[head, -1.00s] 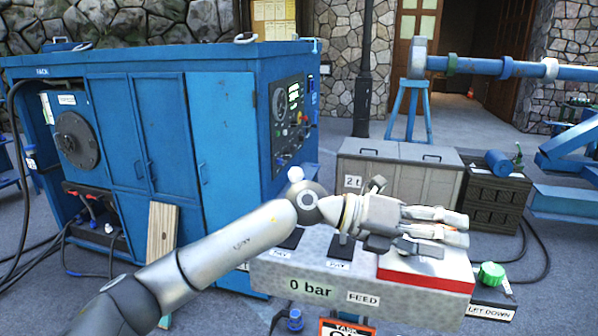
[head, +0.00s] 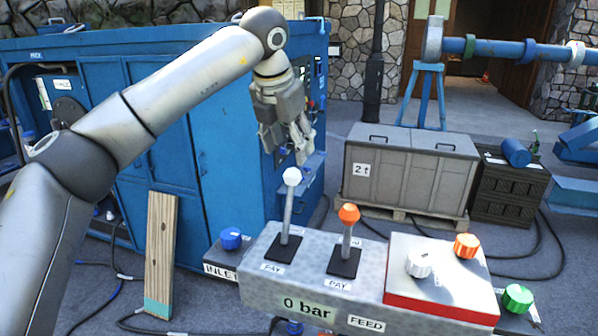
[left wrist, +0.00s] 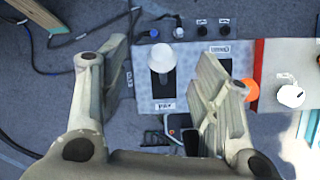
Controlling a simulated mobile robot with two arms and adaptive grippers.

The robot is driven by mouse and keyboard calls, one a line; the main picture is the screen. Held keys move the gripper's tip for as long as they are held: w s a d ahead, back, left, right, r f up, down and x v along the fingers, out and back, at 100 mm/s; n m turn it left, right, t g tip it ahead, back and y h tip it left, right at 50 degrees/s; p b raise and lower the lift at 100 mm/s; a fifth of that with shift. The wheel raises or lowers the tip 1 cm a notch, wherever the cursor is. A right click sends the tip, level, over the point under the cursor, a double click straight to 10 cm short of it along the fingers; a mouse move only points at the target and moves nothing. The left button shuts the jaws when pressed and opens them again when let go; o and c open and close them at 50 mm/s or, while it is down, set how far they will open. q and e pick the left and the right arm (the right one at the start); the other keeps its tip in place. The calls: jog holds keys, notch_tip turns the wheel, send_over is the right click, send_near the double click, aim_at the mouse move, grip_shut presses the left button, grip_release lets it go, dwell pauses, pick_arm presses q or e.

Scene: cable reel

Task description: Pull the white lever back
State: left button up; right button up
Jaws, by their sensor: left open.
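The white lever (head: 289,207) stands on the left of the grey control box (head: 318,298), on a black base plate. Its white knob also shows in the left wrist view (left wrist: 165,57). My left gripper (head: 287,155) is open above and just behind the lever's knob, fingers pointing down. In the left wrist view the knob lies between the two spread fingers, apart from both. An orange-knobbed lever (head: 348,232) stands to its right, and its knob is partly behind a finger in the left wrist view. My right gripper does not show.
A blue knob (head: 231,238) sits left of the box. A red-edged panel (head: 440,307) with a white knob and an orange knob is at the right, and a green knob (head: 517,297) beyond it. A blue cabinet (head: 190,170) stands behind at left.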

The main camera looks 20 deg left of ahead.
aim_at(291, 170)
pick_arm(q)
jog(key=shift+f+p, duration=0.3)
jog(key=shift+f, duration=0.05)
jog(key=shift+s+d+f+p, duration=0.1)
jog(key=shift+s+f+p, duration=0.45)
jog(key=shift+f+p, duration=0.3)
jog(key=p+x, duration=0.1)
jog(key=x, duration=0.3)
jog(key=shift+w+f+p, duration=0.3)
jog(key=shift+w+p, duration=0.05)
jog(key=shift+w, duration=0.05)
jog(key=shift+x, duration=0.95)
jog(key=shift+r, duration=0.1)
jog(key=shift+s, duration=0.1)
jog(key=shift+c, duration=0.4)
jog(key=c, duration=1.2)
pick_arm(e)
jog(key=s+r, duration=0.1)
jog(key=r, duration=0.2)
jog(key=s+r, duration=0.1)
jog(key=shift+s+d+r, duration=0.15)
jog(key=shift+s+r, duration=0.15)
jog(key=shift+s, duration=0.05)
